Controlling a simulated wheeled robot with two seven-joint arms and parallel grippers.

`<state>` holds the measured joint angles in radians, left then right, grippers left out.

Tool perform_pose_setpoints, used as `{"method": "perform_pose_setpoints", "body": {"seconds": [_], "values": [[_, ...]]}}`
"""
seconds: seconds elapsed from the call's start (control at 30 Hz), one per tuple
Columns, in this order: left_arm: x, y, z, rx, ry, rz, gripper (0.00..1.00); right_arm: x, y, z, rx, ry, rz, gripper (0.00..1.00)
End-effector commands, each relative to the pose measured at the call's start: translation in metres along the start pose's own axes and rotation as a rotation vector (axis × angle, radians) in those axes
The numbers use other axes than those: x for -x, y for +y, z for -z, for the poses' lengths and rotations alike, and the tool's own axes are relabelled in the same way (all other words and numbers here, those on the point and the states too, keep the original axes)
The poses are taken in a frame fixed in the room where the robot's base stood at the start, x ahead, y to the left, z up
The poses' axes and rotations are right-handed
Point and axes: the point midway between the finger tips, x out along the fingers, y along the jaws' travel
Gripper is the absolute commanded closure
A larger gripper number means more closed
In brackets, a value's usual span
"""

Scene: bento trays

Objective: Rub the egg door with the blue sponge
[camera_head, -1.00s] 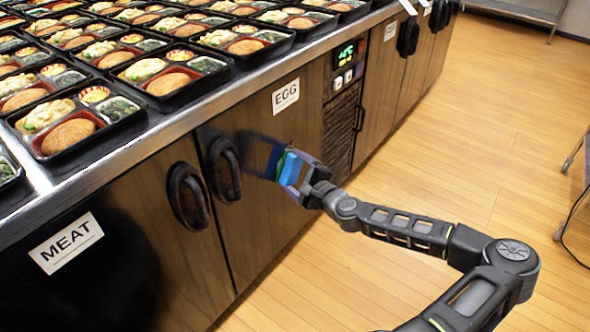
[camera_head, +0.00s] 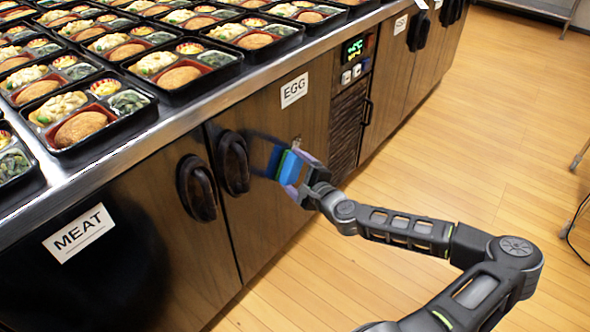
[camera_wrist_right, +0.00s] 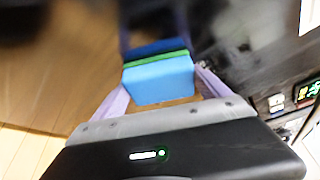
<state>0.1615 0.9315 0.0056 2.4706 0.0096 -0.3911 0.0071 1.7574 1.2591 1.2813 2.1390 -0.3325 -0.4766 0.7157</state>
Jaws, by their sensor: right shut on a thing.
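The egg door (camera_head: 262,130) is a glossy dark wood cabinet door with an EGG label (camera_head: 294,90) near its top right and a black handle (camera_head: 233,162) on its left side. My right gripper (camera_head: 293,172) is shut on the blue sponge (camera_head: 290,167), which has a green layer on the door side. In the right wrist view the sponge (camera_wrist_right: 158,82) sits between the purple fingers, green layer facing the door. Its dark reflection shows in the door. The sponge is at or very near the door, right of the handle; I cannot tell if it touches. My left gripper is not in view.
Small pale marks (camera_head: 297,141) show on the door just above the sponge. A MEAT door (camera_head: 120,270) with its own handle (camera_head: 196,188) stands to the left. A control panel (camera_head: 353,62) is at right. Bento trays (camera_head: 75,145) fill the counter above. The floor (camera_head: 440,140) is clear.

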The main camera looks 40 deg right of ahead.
Motion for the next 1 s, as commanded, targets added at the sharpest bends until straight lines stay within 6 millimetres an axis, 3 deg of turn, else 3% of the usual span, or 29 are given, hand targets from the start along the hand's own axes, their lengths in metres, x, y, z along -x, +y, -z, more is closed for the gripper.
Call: {"method": "perform_pose_setpoints", "body": {"seconds": [0.03,0.4,0.77,1.0], "values": [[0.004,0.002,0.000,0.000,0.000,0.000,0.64,0.001,-0.004,-0.008,0.000,-0.012,-0.003,0.47],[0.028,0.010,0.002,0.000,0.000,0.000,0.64,0.007,-0.027,-0.019,0.003,-0.012,0.000,0.47],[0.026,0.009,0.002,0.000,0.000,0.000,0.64,0.007,-0.027,-0.017,0.004,-0.009,0.002,0.47],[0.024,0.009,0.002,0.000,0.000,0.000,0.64,0.002,-0.035,-0.001,0.003,-0.004,0.004,0.47]]}}
